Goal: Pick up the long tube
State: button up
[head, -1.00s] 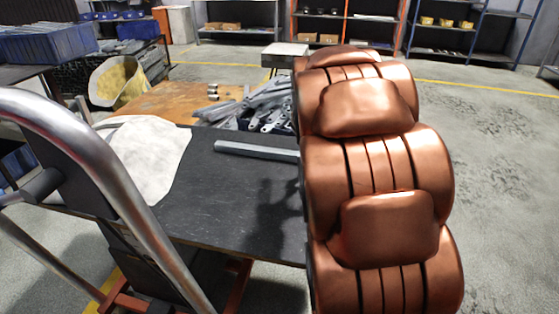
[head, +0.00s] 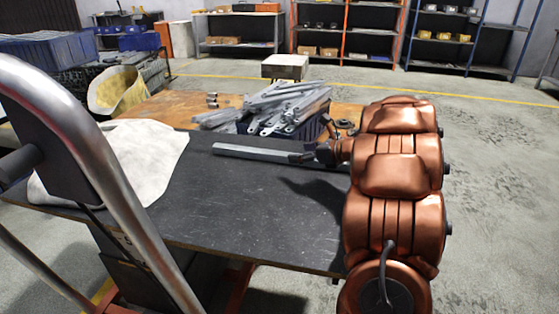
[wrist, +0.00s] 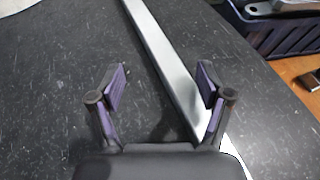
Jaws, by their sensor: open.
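The long tube (head: 262,154) is a straight grey metal bar lying flat on the dark tabletop (head: 230,205). Its right end is hidden behind my gripper in the head view. In the wrist view the tube (wrist: 165,62) runs diagonally from the top to the lower right, passing below and between the fingers, closer to the right one. My gripper (wrist: 160,87) is open and empty, with its purple-padded fingers apart. In the head view my gripper (head: 318,153) is small and dark at the tube's right part. Whether a finger touches the tube cannot be told.
A dark blue bin (wrist: 275,28) heaped with metal brackets (head: 280,105) stands just beyond the tube. A whitish cloth (head: 120,160) lies on the table's left. A metal rail (head: 95,155) rises at the near left. The tabletop in front of the tube is clear.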

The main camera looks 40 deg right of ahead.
aim_at(282, 154)
jog(key=shift+x, duration=1.1)
jog(key=shift+b+x, duration=1.1)
jog(key=shift+x, duration=1.65)
jog(key=shift+r, duration=0.1)
jog(key=shift+c, duration=0.2)
grip_shut()
